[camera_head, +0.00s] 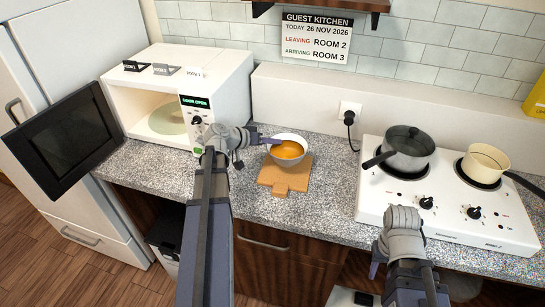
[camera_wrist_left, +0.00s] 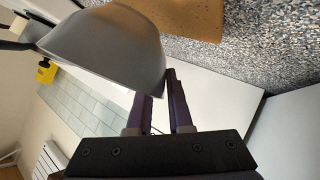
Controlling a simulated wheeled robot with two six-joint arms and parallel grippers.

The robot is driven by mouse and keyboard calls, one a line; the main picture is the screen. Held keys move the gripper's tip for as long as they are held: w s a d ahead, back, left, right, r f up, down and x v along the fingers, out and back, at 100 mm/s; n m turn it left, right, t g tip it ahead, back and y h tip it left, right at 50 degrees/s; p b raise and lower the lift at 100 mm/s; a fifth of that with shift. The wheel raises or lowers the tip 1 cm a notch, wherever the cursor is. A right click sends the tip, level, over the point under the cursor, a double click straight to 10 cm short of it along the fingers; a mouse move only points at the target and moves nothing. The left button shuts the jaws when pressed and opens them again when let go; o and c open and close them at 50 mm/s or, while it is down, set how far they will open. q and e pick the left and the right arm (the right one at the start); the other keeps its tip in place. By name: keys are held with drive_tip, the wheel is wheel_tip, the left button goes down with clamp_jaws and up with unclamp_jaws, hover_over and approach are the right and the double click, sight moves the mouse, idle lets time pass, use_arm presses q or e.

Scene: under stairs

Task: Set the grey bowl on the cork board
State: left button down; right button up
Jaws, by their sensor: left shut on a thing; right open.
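The grey bowl (camera_head: 289,160) holds something orange and is over the back part of the cork board (camera_head: 284,182). My left gripper (camera_head: 274,141) is shut on the left side of the bowl's rim. In the left wrist view the bowl (camera_wrist_left: 105,48) is beside my left fingers (camera_wrist_left: 160,95), with part of the cork board (camera_wrist_left: 190,14) behind it. I cannot tell whether the bowl's base touches the board. My right gripper (camera_head: 376,268) is open and empty in front of the hob, partly hidden by its own wrist.
A white microwave (camera_head: 225,95) with its door open stands at the left. A white hob (camera_head: 450,215) at the right carries a dark pot (camera_head: 407,153) and a cream pan (camera_head: 484,163). Speckled counter (camera_head: 335,190) is clear between board and hob.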

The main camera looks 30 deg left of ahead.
use_arm(q)
drive_tip(key=shift+f+b, duration=1.8)
drive_tip(key=shift+f, duration=0.2)
drive_tip(key=c, duration=0.8)
unclamp_jaws()
drive_tip(key=shift+r, duration=0.2)
drive_tip(key=shift+s+r, duration=0.2)
drive_tip(key=shift+p+v, duration=3)
drive_tip(key=shift+v, duration=2.8)
